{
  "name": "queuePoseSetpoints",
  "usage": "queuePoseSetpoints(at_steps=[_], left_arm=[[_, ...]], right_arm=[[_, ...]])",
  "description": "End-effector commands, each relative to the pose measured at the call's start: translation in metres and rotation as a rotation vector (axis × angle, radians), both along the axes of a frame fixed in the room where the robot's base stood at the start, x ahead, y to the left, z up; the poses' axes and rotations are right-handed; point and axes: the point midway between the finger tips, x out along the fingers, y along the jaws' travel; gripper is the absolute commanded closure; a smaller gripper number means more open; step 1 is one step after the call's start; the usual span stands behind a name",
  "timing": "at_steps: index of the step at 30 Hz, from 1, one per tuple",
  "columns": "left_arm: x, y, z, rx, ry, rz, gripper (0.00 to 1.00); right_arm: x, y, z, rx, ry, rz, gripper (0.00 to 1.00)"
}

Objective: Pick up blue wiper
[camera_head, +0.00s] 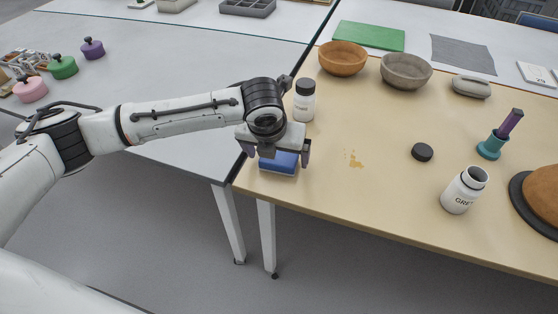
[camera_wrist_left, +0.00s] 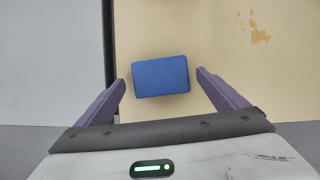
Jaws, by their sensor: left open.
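The blue wiper (camera_head: 279,164) is a small blue block lying flat on the wooden table at its near left corner. In the left wrist view the wiper (camera_wrist_left: 160,76) shows whole, between and slightly beyond the fingertips. My left gripper (camera_head: 277,153) is open above the wiper, with its purple fingers on either side. In the left wrist view my left gripper (camera_wrist_left: 160,80) has a gap between each finger and the wiper. The head view shows the wiper partly hidden by the gripper. My right gripper is not in view.
A white jar with a dark lid (camera_head: 304,100) stands just behind the gripper. Yellow crumbs (camera_head: 354,159), a black lid (camera_head: 422,152) and an open white bottle (camera_head: 464,190) lie or stand to the right. Bowls (camera_head: 342,58) stand at the back. The table's front edge is close to the wiper.

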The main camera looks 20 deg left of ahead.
Motion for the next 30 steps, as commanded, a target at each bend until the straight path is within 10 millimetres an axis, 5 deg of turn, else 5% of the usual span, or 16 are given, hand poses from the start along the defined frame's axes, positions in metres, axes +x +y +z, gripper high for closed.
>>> queuePoseSetpoints(at_steps=[11,20,30], left_arm=[[0.006,-0.001,-0.015,0.000,-0.001,-0.001,0.08],[0.006,-0.001,-0.015,0.000,-0.001,-0.001,0.53],[0.007,-0.001,-0.002,-0.003,-0.004,-0.002,0.53]], right_arm=[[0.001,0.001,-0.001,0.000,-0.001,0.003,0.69],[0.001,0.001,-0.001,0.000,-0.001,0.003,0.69],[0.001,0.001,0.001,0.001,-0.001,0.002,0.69]])
